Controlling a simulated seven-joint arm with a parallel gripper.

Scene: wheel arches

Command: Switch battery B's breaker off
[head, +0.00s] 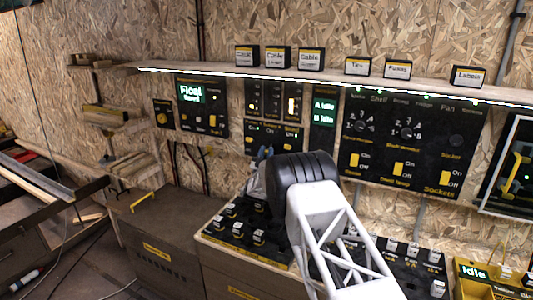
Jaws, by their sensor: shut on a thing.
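A small dark display (323,112) on the back wall shows "A Idle" above "B Idle" in green. Left of it is a black panel (272,98) with upright slots, the right one lit orange-white. A lower black switch panel (273,136) carries On labels and small switches. I cannot read which switch is battery B's breaker. My gripper (263,155) shows only in part, just below this lower panel, beyond my dark wrist joint. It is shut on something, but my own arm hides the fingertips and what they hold.
A shelf (420,88) with small labelled boxes runs above the panels. A large socket panel (410,140) is to the right. A bench top with black blocks (238,222) lies below my gripper. A brown chest (165,250) stands at left. A yellow unit (490,275) is at lower right.

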